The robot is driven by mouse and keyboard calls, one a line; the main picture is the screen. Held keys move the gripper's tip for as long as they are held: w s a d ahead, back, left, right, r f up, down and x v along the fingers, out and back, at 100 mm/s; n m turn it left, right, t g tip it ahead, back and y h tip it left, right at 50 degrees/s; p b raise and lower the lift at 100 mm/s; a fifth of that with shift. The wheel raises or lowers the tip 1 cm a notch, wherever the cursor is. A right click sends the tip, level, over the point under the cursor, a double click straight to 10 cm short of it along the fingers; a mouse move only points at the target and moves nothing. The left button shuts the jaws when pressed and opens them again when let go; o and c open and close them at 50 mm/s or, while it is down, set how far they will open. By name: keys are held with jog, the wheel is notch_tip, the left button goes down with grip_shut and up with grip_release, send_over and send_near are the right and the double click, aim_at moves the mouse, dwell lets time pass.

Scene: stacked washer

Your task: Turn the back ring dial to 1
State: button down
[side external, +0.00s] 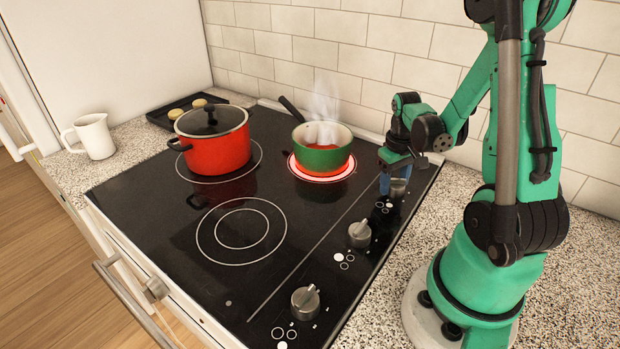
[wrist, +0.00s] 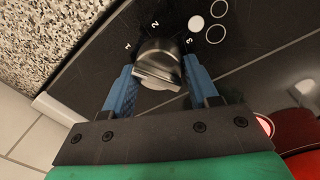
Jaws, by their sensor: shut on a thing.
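The back ring dial (side external: 399,187) is a silver knob at the far end of the dial row on the black cooktop. In the wrist view the dial (wrist: 160,58) sits between the blue fingers of my gripper (wrist: 160,82), which is shut on it. Marks 1, 2 and 3 show around the dial; its pointer direction is unclear. In the side view my gripper (side external: 391,184) reaches down over the dial and partly hides it. The back right ring (side external: 321,178) glows red under a steaming green pan (side external: 321,157).
Two more dials, middle (side external: 359,234) and front (side external: 305,301), stand nearer the front edge. A red lidded pot (side external: 214,145) sits on the back left ring. The front left ring (side external: 241,229) is bare. A white mug (side external: 95,137) stands on the left counter.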

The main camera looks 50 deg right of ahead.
aim_at(394, 179)
jog(key=shift+c, duration=1.1)
grip_release()
jog(key=shift+r, duration=0.1)
jog(key=shift+a+r, duration=0.15)
jog(key=shift+r, duration=2.55)
jog(key=w+a+r+n+t, duration=0.1)
jog(key=w+a+r+t, duration=0.1)
jog(key=a, duration=0.4)
jog(key=w+a+r+n+t, duration=0.2)
jog(key=w+a+r+t, duration=0.1)
jog(key=a, duration=0.4)
jog(key=w+a+r+n+t, duration=0.2)
jog(key=a, duration=0.5)
jog(key=shift+w+a+r+y, duration=0.15)
jog(key=shift+a+r+y, duration=0.15)
jog(key=shift+y, duration=0.1)
